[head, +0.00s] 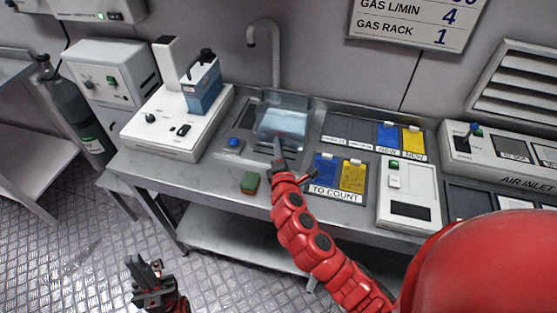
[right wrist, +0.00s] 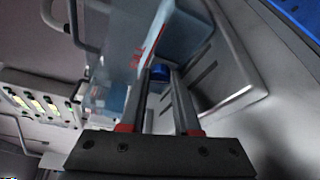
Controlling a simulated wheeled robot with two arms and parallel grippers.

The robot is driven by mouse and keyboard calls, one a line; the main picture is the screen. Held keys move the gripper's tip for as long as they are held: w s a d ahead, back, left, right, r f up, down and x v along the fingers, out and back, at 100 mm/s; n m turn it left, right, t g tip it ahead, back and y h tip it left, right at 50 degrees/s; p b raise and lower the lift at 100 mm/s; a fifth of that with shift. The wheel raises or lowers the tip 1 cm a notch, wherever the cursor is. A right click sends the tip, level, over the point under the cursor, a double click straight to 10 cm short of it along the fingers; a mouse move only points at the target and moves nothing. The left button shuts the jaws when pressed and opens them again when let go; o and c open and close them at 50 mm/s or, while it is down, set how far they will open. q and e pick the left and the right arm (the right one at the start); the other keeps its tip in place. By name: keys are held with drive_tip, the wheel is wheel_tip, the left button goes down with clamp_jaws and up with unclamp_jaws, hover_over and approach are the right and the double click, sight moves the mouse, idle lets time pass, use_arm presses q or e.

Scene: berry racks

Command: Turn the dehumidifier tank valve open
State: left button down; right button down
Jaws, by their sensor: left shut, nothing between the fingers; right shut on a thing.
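A clear tank (head: 284,118) with pale blue water stands at the back of the bench, below the bent tap. Its see-through wall with red lettering (right wrist: 148,48) fills the upper middle of the right wrist view. My right gripper (head: 277,147) is at the tank's front. In the right wrist view its fingers are shut on a small blue valve knob (right wrist: 160,72), mostly hidden between the fingertips. I cannot tell how far the valve is turned. My left gripper (head: 147,272) is shut and empty, low over the floor in front of the bench.
A green and brown sponge (head: 250,182) lies left of my right gripper. A blue button (head: 234,142) is on the panel beside the tank. A white machine (head: 160,138) stands left; blue and yellow trays (head: 352,177) and a white device (head: 407,181) stand right.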

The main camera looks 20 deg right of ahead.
drive_tip(key=m+b, duration=0.1)
drive_tip(key=b, duration=0.1)
drive_tip(key=m+t+b, duration=0.1)
drive_tip(key=b, duration=0.1)
drive_tip(key=shift+f+b, duration=0.3)
drive_tip(key=shift+f, duration=0.1)
drive_tip(key=shift+r+m+b, duration=0.2)
drive_tip(key=shift+m+b, duration=0.6)
drive_tip(key=shift+b, duration=0.1)
drive_tip(key=c, duration=0.6)
unclamp_jaws()
